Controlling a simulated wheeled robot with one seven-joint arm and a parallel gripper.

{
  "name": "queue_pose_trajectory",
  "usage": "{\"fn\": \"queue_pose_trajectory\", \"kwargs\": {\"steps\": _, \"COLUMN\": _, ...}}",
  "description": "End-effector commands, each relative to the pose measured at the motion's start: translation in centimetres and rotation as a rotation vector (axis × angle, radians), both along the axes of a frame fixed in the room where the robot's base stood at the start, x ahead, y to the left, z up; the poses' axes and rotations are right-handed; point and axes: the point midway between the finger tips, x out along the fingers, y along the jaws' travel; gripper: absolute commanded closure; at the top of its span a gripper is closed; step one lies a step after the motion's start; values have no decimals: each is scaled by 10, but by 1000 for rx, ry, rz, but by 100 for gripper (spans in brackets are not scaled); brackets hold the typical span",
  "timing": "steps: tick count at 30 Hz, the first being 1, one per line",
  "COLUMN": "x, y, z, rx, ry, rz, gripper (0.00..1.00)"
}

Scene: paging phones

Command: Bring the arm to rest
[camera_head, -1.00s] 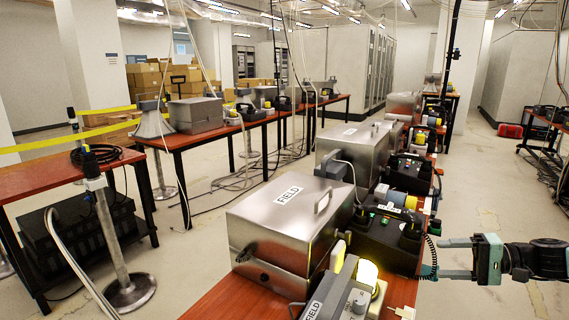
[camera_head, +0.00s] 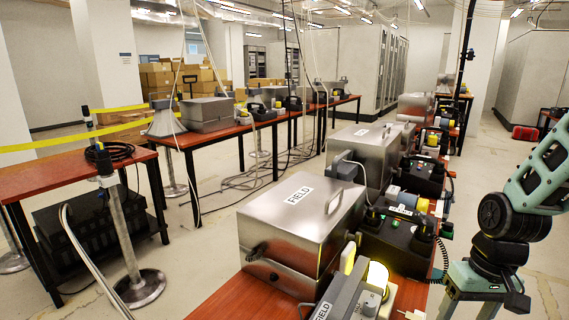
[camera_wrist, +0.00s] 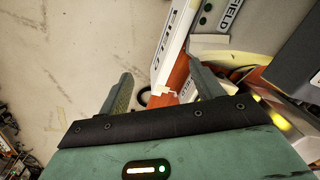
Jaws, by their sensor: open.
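My arm (camera_head: 545,175) shows at the right edge of the head view, folded and raised, with its wrist bent downward. My gripper (camera_head: 467,310) hangs below the wrist at the bottom right, beside the right side of the equipment table, its tips near the frame's lower edge. In the wrist view my gripper (camera_wrist: 163,80) is open, with its two fingers well apart and nothing held between them. The table's red edge and a white labelled case (camera_wrist: 173,50) lie beyond the fingers, apart from them as far as I can tell.
The red table (camera_head: 228,297) carries a metal FIELD box (camera_head: 300,225), a black phone unit (camera_head: 395,245) and a lit yellow lamp (camera_head: 377,275). A metal post (camera_head: 125,240) stands at left. Bare floor (camera_head: 540,250) lies to the right.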

Motion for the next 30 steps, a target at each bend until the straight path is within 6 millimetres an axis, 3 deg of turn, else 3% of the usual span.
{"fn": "queue_pose_trajectory", "kwargs": {"steps": 6, "x": -9, "y": 4, "z": 38, "rx": -81, "ry": -127, "rz": 17, "gripper": 34}}
{"fn": "queue_pose_trajectory", "kwargs": {"steps": 15, "x": -21, "y": 10, "z": 72, "rx": -106, "ry": -260, "rz": 18, "gripper": 34}}
{"fn": "queue_pose_trajectory", "kwargs": {"steps": 23, "x": -44, "y": 79, "z": 40, "rx": -67, "ry": -208, "rz": 219, "gripper": 34}}
{"fn": "queue_pose_trajectory", "kwargs": {"steps": 30, "x": -78, "y": 130, "z": 20, "rx": -48, "ry": -159, "rz": 398, "gripper": 34}}
